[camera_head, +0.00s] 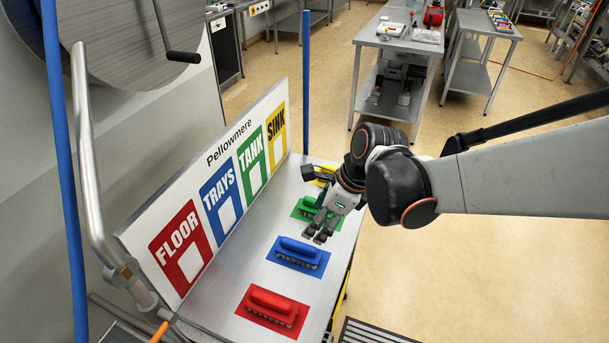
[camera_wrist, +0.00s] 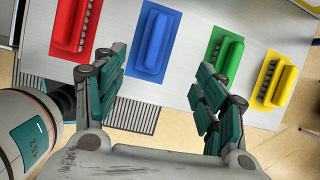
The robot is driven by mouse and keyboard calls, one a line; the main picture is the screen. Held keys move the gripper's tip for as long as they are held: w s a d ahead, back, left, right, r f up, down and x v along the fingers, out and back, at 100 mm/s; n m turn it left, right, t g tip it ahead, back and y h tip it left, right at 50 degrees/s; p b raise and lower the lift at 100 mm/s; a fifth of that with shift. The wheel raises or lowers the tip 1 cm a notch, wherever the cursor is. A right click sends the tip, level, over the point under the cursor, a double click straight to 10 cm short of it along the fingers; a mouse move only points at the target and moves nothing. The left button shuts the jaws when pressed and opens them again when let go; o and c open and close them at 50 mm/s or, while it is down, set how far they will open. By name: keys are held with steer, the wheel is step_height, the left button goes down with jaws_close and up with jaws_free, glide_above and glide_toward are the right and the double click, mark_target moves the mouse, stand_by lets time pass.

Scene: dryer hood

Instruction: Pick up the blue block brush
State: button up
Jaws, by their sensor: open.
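The blue block brush (camera_head: 300,247) lies on a blue mat (camera_head: 284,264) on the metal bench, between the red and green brushes. In the wrist view the blue brush (camera_wrist: 154,40) shows at the top, between and beyond my fingers. My gripper (camera_head: 322,233) is open and empty, above the bench near the green and blue brushes. In the wrist view both fingers of my gripper (camera_wrist: 158,88) are spread wide. No finger appears to touch the blue brush.
A red brush (camera_head: 274,304) lies on a red mat nearest the camera. A green brush (camera_head: 316,207) is beside my gripper, and a yellow brush (camera_wrist: 277,82) is beyond it. An upright sign board (camera_head: 225,165) lines the bench's left side. A blue pole (camera_head: 306,80) stands at its far end.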

mark_target(301, 244)
steer(key=shift+m, duration=0.4)
steer(key=b+x, duration=0.2)
steer(key=x, duration=0.1)
steer(key=b+x, duration=0.2)
steer(key=x, duration=0.1)
steer(key=b+x, duration=0.2)
steer(key=x, duration=0.1)
steer(key=shift+s+a+f, duration=0.1)
steer(key=shift+a+f, duration=0.1)
steer(key=shift+a, duration=0.25)
steer(key=shift+s+b+x, duration=0.2)
steer(key=shift+b+x, duration=0.75)
steer(key=shift+x, duration=0.25)
steer(key=shift+s+b+x, duration=0.2)
steer(key=shift+b+x, duration=0.7)
steer(key=shift+x, duration=0.35)
steer(key=shift+w+d+f, duration=0.1)
steer(key=shift+w+f, duration=0.05)
steer(key=shift+f, duration=0.25)
steer(key=c, duration=1.2)
